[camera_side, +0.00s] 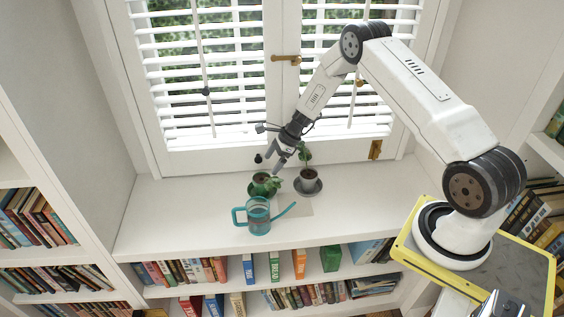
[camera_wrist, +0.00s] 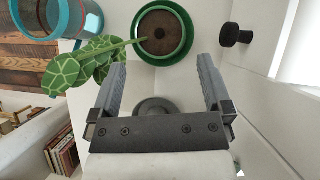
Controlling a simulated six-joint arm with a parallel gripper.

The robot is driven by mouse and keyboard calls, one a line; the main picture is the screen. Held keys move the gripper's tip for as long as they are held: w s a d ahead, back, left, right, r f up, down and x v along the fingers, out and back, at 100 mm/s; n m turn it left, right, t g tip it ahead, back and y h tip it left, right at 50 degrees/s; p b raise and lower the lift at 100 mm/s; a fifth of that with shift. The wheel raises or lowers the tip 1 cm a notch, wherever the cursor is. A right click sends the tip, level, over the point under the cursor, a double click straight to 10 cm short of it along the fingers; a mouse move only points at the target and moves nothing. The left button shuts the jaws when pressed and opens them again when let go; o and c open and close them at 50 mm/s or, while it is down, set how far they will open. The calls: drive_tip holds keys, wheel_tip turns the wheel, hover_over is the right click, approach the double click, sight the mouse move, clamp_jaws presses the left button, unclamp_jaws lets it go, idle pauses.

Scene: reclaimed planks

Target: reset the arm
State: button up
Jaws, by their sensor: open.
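My gripper (camera_side: 279,166) is above the white window ledge (camera_side: 165,215), pointing down near two potted plants. In the wrist view its two grey fingers (camera_wrist: 162,68) are spread apart, with nothing held between them. A plant in a green pot (camera_wrist: 183,58) is just past the fingertips; its patterned leaves (camera_wrist: 85,65) reach left, near the left finger. In the side view this plant (camera_side: 265,187) is below my gripper. A second plant in a grey pot (camera_side: 308,180) stands on a dark saucer to its right. A teal watering can (camera_side: 258,217) stands in front; it also shows in the wrist view (camera_wrist: 50,22).
A window with white blinds (camera_side: 235,85) is behind, with brass handles (camera_side: 286,59). A small black knob (camera_wrist: 236,35) shows right of the green pot in the wrist view. Shelves of books (camera_side: 190,270) lie below the ledge. The ledge's left part is clear.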

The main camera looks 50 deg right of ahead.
drive_tip(key=s+a+r+n+h, duration=0.1)
drive_tip(key=s+a+r+n, duration=0.3)
drive_tip(key=s+r+n, duration=0.2)
drive_tip(key=s+a+r+n+h, duration=0.2)
drive_tip(key=s+a+r+n, duration=0.2)
drive_tip(key=s+r+n, duration=0.3)
drive_tip(key=s+a+r+n+g+h, duration=0.1)
drive_tip(key=s+a+r+n, duration=0.3)
drive_tip(key=s+n, duration=0.6)
wheel_tip(320, 180, up, 3)
drive_tip(key=shift+a+f+n+h, duration=0.15)
drive_tip(key=shift+a+n+h, duration=0.2)
drive_tip(key=shift+n+h, duration=0.45)
drive_tip(key=shift+s, duration=0.1)
drive_tip(key=c, duration=0.6)
drive_tip(key=shift+c, duration=0.2)
